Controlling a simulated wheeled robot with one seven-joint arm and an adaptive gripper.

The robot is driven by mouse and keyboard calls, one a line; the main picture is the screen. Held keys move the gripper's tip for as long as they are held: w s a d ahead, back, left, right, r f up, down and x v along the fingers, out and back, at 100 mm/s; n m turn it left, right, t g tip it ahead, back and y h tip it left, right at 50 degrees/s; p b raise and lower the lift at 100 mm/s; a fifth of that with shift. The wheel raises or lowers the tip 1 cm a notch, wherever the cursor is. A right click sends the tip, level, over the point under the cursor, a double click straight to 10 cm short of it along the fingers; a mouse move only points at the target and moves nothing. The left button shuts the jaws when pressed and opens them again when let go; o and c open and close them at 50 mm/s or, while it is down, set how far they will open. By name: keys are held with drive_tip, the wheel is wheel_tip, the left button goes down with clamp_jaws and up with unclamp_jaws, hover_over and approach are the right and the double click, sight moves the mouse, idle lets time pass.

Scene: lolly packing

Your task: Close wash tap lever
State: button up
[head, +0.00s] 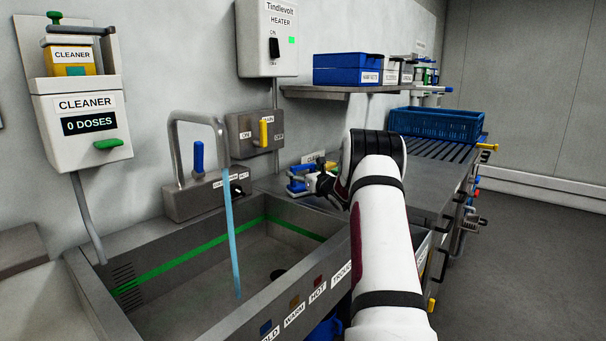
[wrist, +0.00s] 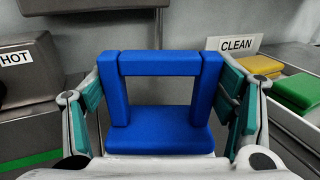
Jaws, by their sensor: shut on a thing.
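The wash tap (head: 205,125) stands at the back of the sink, with a blue upright lever (head: 198,157) on its base. A blue stream of water (head: 233,240) runs from its spout into the sink. My gripper (head: 312,183) is to the right of the tap, over the counter beside the sink, and apart from the lever. In the wrist view my gripper (wrist: 160,105) is shut on a blue block with a square handle (wrist: 160,62), its teal pads on either side. The tap base (wrist: 28,70) with a HOT label shows at the left there.
The sink (head: 190,290) is empty but for the water stream. A CLEAN sign (wrist: 238,45) stands behind yellow (wrist: 258,65) and green blocks (wrist: 297,91) at the right. A cleaner dispenser (head: 85,125) hangs at the left; a blue crate (head: 436,125) stands at the back right.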

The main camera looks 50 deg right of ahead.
drive_tip(key=shift+f, duration=0.15)
drive_tip(key=o, duration=1.2)
